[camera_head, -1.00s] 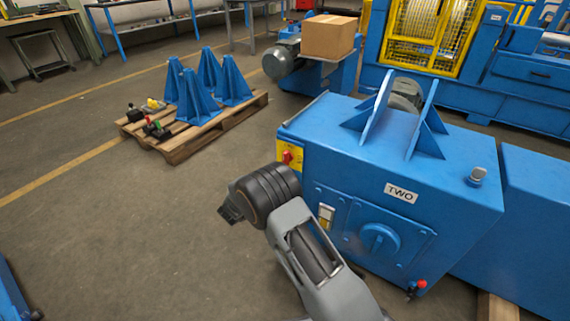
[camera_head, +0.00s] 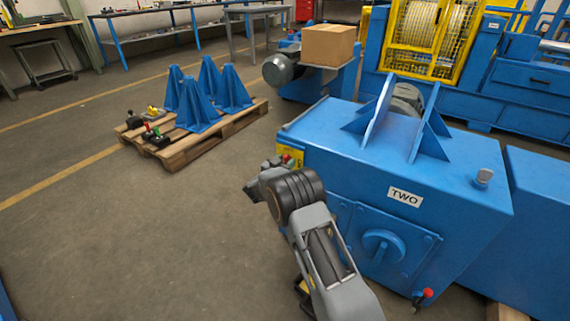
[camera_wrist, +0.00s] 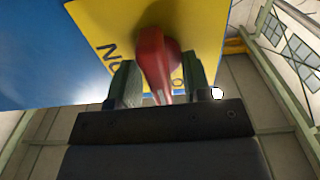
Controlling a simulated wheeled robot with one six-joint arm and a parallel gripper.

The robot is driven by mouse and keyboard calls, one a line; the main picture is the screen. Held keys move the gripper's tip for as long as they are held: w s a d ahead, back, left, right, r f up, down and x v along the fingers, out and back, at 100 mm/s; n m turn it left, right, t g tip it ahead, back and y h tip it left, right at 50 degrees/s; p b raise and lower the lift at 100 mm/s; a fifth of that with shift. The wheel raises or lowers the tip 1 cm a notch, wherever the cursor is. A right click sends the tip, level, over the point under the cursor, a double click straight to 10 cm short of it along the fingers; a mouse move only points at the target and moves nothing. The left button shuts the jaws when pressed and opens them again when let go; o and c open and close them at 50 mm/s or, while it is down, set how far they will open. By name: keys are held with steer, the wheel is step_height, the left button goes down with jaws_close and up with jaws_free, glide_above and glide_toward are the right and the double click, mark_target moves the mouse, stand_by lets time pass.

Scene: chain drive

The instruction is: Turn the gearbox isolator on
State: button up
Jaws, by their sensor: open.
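The gearbox isolator is a red handle (camera_wrist: 155,62) on a yellow plate (camera_wrist: 200,25) with dark lettering, partly hidden. The plate is on the side of the blue gearbox marked TWO (camera_head: 455,205). In the head view only a bit of the red handle (camera_head: 287,157) and yellow plate shows past my wrist. My gripper (camera_wrist: 160,78) is open, with one finger on each side of the red handle in the wrist view. I cannot tell whether either finger touches it. In the head view my gripper (camera_head: 272,164) is at the gearbox's left edge, its fingers largely hidden.
A round blue cover (camera_head: 383,246) and a red-topped fitting (camera_head: 427,293) are on the gearbox front near my forearm. A wooden pallet (camera_head: 180,152) with blue stands is at the back left.

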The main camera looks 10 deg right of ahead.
jaws_close()
stand_by(0.4)
steer(key=shift+m, duration=0.3)
steer(key=m+b, duration=0.1)
steer(key=m, duration=0.1)
steer(key=m+b, duration=0.1)
steer(key=m, duration=0.1)
steer(key=shift+s+d+f+m+b, duration=0.1)
steer(key=shift+f+m+b, duration=0.1)
steer(key=shift+m+b, duration=0.2)
steer(key=m+b, duration=0.2)
steer(key=m, duration=0.2)
steer(key=shift+s+d, duration=0.1)
steer(key=m+b, duration=0.1)
steer(key=m, duration=0.3)
steer(key=shift+m, duration=0.4)
steer(key=shift+f+m, duration=0.15)
steer(key=shift+m, duration=1.65)
